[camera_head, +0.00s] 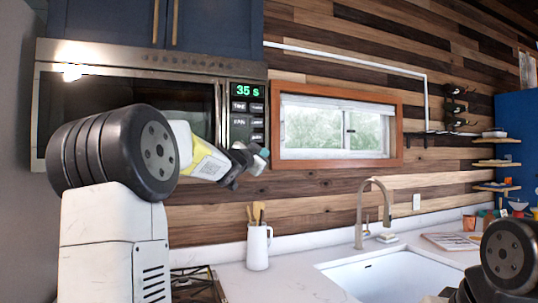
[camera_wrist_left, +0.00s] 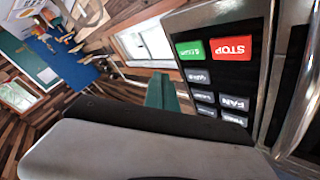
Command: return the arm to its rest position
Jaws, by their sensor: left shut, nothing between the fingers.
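My left arm rises from the lower left of the head view and reaches toward the right in front of the microwave. My left gripper (camera_head: 256,162) is shut and empty. It is raised beside the lower part of the microwave's control panel (camera_head: 247,112), whose green display reads 35 s. In the left wrist view the teal fingertips (camera_wrist_left: 166,95) are close to the panel, near the green START button (camera_wrist_left: 190,50) and red STOP button (camera_wrist_left: 231,47). I cannot tell whether they touch it. Part of my right arm shows at the lower right; its gripper is out of view.
The microwave (camera_head: 150,62) hangs under blue cabinets (camera_head: 212,25). Below are a white utensil jug (camera_head: 258,248), a tall faucet (camera_head: 360,215) and a white sink (camera_head: 385,275). A framed window (camera_head: 335,130) is behind. Open air lies right of the gripper above the counter.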

